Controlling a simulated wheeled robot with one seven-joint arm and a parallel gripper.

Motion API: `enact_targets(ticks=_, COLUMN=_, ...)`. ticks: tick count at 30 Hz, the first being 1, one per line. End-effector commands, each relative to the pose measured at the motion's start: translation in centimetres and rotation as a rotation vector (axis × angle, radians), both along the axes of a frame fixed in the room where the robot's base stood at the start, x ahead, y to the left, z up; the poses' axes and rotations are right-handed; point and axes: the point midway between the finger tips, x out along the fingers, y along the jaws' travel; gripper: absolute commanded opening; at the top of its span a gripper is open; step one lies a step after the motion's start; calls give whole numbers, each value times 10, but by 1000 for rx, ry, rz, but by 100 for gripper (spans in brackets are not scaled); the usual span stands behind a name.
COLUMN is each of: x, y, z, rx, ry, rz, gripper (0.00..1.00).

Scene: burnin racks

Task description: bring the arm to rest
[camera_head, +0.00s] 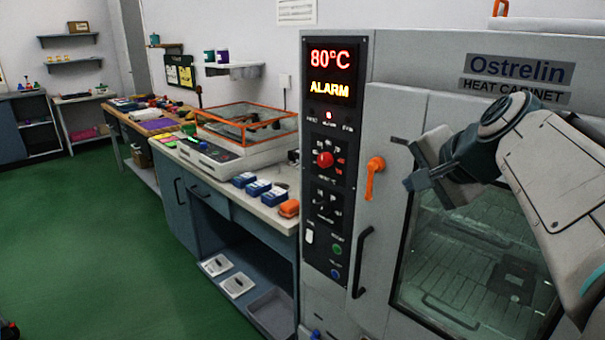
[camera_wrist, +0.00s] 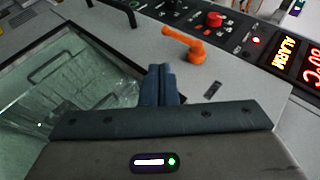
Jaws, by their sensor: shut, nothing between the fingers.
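My arm reaches in from the right in the head view, in front of the heat cabinet (camera_head: 440,60). My gripper (camera_head: 413,183) is near the cabinet door, to the right of the orange handle (camera_head: 374,178). In the wrist view my gripper (camera_wrist: 160,72) has its dark blue fingers together with nothing between them. The orange handle (camera_wrist: 188,46) shows just beyond the fingertips there, and I cannot tell the exact gap. The cabinet door looks shut, with a glass window (camera_head: 470,260) showing racks inside.
The cabinet panel (camera_head: 333,130) shows 80°C and ALARM in lit text, with a red knob (camera_head: 325,160). A counter (camera_head: 270,208) with blue boxes and an orange-framed machine (camera_head: 245,125) stands left.

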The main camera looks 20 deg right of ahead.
Motion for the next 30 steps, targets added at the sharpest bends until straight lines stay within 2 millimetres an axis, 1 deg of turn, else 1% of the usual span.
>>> enact_targets(ticks=1, x=-1, y=1, z=7, rx=0, ry=0, rz=3, gripper=0)
enact_targets(ticks=5, x=-2, y=5, z=10, rx=-1, ry=0, rz=12, gripper=0)
enact_targets(ticks=11, x=0, y=10, z=10, rx=0, ry=1, rz=23, gripper=0)
enact_targets(ticks=20, x=1, y=11, z=10, rx=-1, ry=2, rz=27, gripper=0)
enact_targets(ticks=22, x=3, y=16, z=8, rx=-10, ry=16, rz=46, gripper=0)
enact_targets(ticks=23, x=4, y=22, z=6, rx=-19, ry=29, rz=67, gripper=0)
enact_targets(ticks=26, x=12, y=56, z=-13, rx=-83, ry=116, rz=199, gripper=0)
enact_targets(ticks=28, x=13, y=93, z=-34, rx=-162, ry=208, rz=349, gripper=0)
enact_targets(ticks=29, x=11, y=110, z=-44, rx=-203, ry=249, rz=421, gripper=0)
enact_targets(ticks=30, x=7, y=130, z=-58, rx=-259, ry=302, rz=517, gripper=0)
